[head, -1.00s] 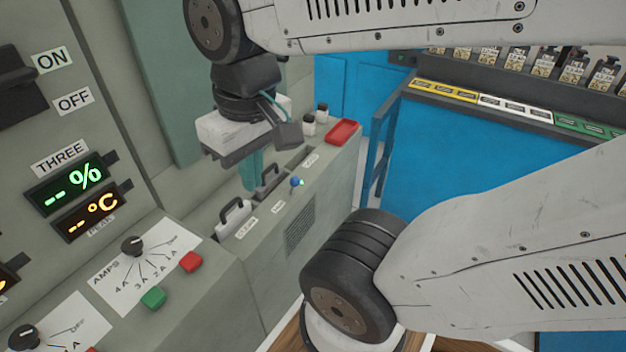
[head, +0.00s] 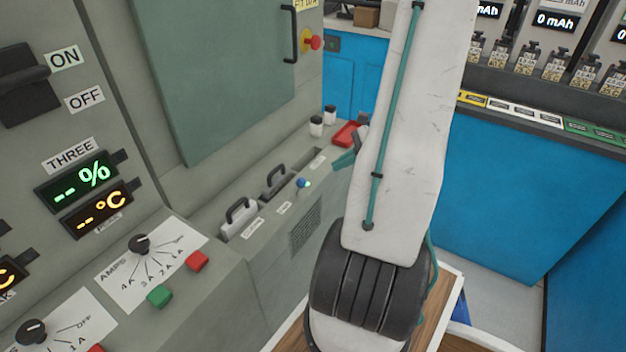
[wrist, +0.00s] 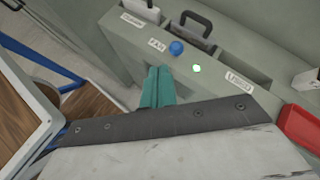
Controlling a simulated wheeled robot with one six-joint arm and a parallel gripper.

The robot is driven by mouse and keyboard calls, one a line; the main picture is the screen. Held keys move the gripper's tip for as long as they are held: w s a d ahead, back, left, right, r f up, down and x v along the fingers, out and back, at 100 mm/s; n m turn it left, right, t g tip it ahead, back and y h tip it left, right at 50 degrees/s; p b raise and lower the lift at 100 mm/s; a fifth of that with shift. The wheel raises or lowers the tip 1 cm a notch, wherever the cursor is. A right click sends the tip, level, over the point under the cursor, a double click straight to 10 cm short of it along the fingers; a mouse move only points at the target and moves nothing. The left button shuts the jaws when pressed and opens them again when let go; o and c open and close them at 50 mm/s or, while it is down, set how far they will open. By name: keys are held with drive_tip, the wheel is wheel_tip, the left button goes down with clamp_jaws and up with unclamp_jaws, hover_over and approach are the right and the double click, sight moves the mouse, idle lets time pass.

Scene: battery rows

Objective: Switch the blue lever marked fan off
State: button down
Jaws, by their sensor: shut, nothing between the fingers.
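The blue lever shows as a small round blue knob (head: 302,183) on the sloping front of the low grey ledge. In the wrist view the blue knob (wrist: 176,47) is beside a white label reading FAN (wrist: 157,45), with a small lit green lamp (wrist: 196,68) on its other side. My gripper (head: 344,160) is to the right of the knob in the head view, partly hidden behind my arm. In the wrist view its teal fingers (wrist: 158,72) are together and empty, pointing at the ledge just below the knob. A gap to the knob shows.
Handled grey blocks (head: 238,218) sit in slots in the ledge (head: 262,270) behind the knob. A red tray (head: 347,133) and small dark-capped bottles (head: 316,126) are at its far end. Red (head: 197,261) and green (head: 159,296) buttons are nearer.

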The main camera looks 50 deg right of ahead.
drive_tip(key=s+d+f+m+t+h, duration=0.1)
drive_tip(key=s+d+f+m, duration=0.2)
drive_tip(key=s+d+f, duration=0.1)
drive_tip(key=shift+f+m+t+h, duration=0.25)
drive_tip(key=shift+m+t+h, duration=0.05)
approach(299, 187)
drive_tip(key=shift+w+f, duration=1.75)
drive_tip(key=shift+f, duration=0.4)
drive_tip(key=shift+d, duration=0.1)
drive_tip(key=shift+d+r, duration=0.1)
